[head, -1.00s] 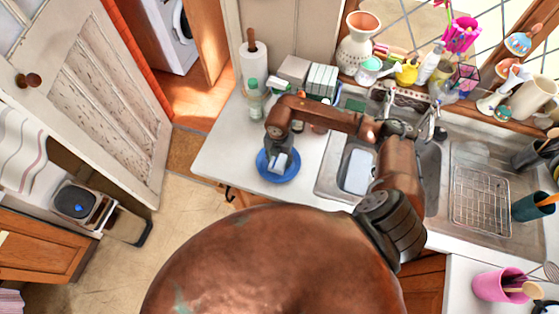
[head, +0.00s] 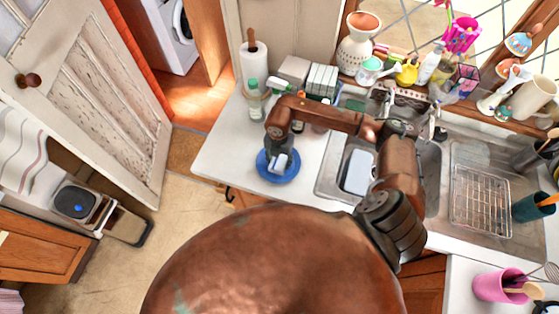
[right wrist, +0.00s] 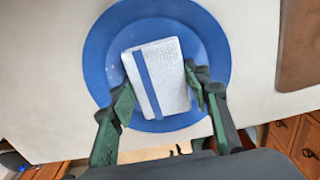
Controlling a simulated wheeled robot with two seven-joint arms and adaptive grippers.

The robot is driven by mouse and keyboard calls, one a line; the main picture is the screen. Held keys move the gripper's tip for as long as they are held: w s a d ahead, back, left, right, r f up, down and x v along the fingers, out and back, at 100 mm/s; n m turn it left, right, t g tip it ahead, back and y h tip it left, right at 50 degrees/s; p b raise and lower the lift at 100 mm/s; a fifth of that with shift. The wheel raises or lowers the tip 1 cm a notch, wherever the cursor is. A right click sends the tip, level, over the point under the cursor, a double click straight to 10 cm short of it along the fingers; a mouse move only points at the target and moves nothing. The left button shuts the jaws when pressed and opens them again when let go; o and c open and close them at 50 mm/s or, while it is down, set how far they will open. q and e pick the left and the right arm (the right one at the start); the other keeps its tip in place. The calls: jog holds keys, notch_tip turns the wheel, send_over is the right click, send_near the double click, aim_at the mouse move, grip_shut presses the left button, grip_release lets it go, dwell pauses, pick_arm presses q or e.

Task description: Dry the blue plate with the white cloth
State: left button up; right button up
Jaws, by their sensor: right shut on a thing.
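The blue plate (head: 291,175) lies on the white counter, left of the sink. It also shows in the right wrist view (right wrist: 100,60). The white cloth (right wrist: 172,72), a folded block with a blue stripe, is over the middle of the plate; in the head view (head: 282,161) it is partly hidden under my gripper. My right gripper (right wrist: 158,84) points down over the plate, shut on the cloth between its green-padded fingers. It also shows in the head view (head: 279,158). I cannot tell how firmly the cloth touches the plate. My left gripper is out of view.
A sink (head: 425,165) with a white tub (head: 357,172) is right of the plate. A wire rack (head: 480,200) stands on the drainer. A clear bottle (head: 255,105) and a paper roll (head: 254,70) stand behind the plate. The counter left of the plate is bare.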

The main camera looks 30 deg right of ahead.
jog(key=shift+w+d+f, duration=0.1)
jog(key=shift+w, duration=0.05)
jog(key=shift+r+p, duration=0.35)
jog(key=shift+r, duration=0.2)
jog(key=shift+r+p, duration=2.4)
jog(key=shift+r, duration=1.45)
jog(key=shift+f, duration=0.25)
jog(key=shift+w+a+f+b, duration=0.1)
jog(key=shift+w+f+b, duration=0.2)
jog(key=shift+f+b, duration=0.8)
jog(key=shift+w+a+f+b, duration=0.1)
jog(key=shift+w+f+b, duration=0.15)
jog(key=shift+f+b, duration=0.85)
jog(key=shift+w+a+f+b, duration=0.1)
jog(key=shift+w+f+b, duration=0.2)
jog(key=shift+f+b, duration=0.8)
jog(key=shift+f, duration=0.8)
jog(key=shift+d, duration=0.1)
